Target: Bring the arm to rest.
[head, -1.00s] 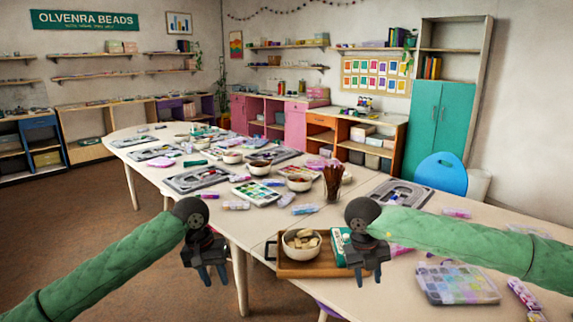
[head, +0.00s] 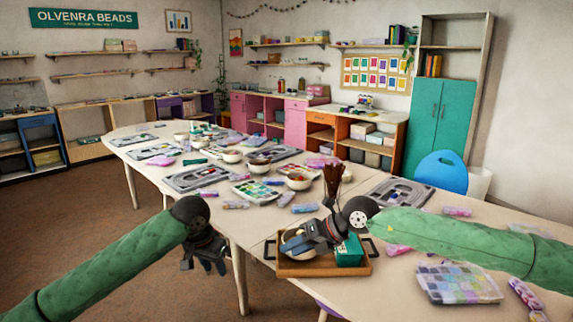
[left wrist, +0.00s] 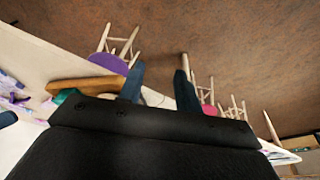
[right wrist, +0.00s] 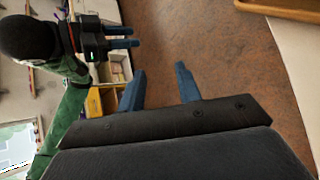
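My left gripper (head: 212,266) hangs in front of the table's left edge, over the floor. In the left wrist view its two fingers (left wrist: 158,82) are apart with nothing between them. My right gripper (head: 287,247) points left above the wooden tray (head: 325,270) and partly hides the white bowl (head: 300,254) on it. In the right wrist view its fingers (right wrist: 158,82) are apart and empty, with floor behind them. My left gripper also shows in the right wrist view (right wrist: 134,37).
A green box (head: 349,251) stands on the tray. A cup of brown sticks (head: 333,182) stands behind my right gripper. Bead boards (head: 196,178), bowls and bead tubes cover the table. A clear bead case (head: 458,284) lies at the right. Floor left of the table is open.

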